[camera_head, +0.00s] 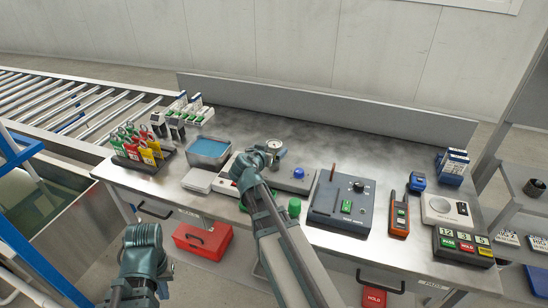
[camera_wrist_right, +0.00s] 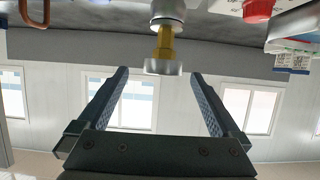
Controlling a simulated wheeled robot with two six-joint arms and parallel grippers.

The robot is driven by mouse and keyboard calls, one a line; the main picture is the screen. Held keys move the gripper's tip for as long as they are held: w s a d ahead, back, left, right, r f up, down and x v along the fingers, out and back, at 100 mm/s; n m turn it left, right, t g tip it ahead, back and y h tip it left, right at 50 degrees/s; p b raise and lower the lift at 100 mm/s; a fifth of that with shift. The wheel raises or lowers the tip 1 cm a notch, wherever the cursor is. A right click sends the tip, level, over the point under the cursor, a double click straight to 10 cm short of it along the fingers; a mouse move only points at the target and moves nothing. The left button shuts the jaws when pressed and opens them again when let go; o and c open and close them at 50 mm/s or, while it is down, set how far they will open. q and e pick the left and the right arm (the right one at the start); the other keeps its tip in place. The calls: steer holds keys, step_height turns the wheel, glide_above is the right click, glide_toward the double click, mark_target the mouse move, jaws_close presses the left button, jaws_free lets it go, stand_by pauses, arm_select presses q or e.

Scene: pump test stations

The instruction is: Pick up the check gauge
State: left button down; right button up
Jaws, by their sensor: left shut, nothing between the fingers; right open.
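The check gauge (camera_head: 275,145) is a small round white-faced dial standing near the back middle of the bench, partly covered by my right arm. In the right wrist view, a brass stem with a grey end (camera_wrist_right: 164,50) shows beyond and between the fingertips; it appears to be the gauge's fitting, with the dial cut off by the top edge. My right gripper (camera_wrist_right: 160,75) is open and empty, with a finger on either side of the stem and not visibly touching it. In the head view its fingers are hard to make out at the gauge. My left gripper (camera_head: 138,288) is low in front of the bench, shut and empty.
A grey box with a blue button (camera_head: 298,173) is right of the gauge. A blue-topped tray (camera_head: 209,148) and a padlock rack (camera_head: 140,152) stand left. A dark test unit (camera_head: 342,205) and an orange handheld meter (camera_head: 399,215) stand right. A back ledge (camera_head: 320,107) bounds the bench.

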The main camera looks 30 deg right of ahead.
mark_target(273, 146)
steer(key=b+x, duration=0.1)
steer(key=x, duration=0.4)
steer(key=shift+w+b, duration=0.3)
steer(key=shift+b, duration=0.05)
steer(key=shift+r, duration=0.15)
jaws_close()
